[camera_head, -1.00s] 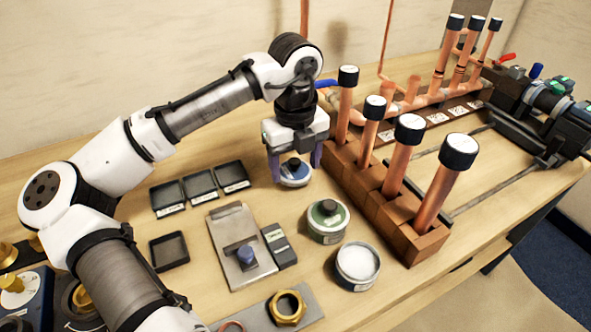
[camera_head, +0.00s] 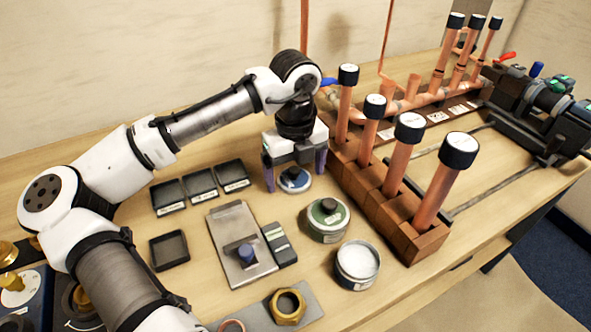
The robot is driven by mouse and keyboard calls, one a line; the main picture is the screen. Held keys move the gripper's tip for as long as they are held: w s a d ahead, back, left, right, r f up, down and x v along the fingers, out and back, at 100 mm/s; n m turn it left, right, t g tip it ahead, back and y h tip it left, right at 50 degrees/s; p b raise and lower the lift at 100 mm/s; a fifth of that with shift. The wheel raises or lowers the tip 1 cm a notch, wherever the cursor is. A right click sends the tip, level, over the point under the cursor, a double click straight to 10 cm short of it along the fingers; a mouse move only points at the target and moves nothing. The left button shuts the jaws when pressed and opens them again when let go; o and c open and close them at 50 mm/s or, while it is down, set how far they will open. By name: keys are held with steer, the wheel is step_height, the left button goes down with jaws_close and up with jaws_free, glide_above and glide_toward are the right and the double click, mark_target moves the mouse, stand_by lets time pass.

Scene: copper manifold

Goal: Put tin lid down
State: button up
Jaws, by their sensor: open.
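The tin lid (camera_head: 295,184), a blue disc with a pale rim and a dark knob, lies on the wooden bench just left of the brick-coloured block. My gripper (camera_head: 295,184) is directly above and around it, with one purple finger on each side, spread wide. The fingers look apart from the lid's rim, and the lid's far edge is partly hidden by the gripper. An open tin with white contents (camera_head: 358,265) stands nearer the front. A tin with a green lid and dark knob (camera_head: 327,219) stands between them.
The brick-coloured block (camera_head: 418,243) holding capped copper pipes stands close on the right. Small black trays (camera_head: 233,174) lie to the left. A metal plate (camera_head: 228,222) with a blue knob and a dark box (camera_head: 281,245) lie in front. A brass nut (camera_head: 287,306) is at the front.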

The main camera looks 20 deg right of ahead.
mark_target(295, 171)
steer(key=shift+r, duration=0.1)
step_height(295, 171, up, 12)
stand_by(0.4)
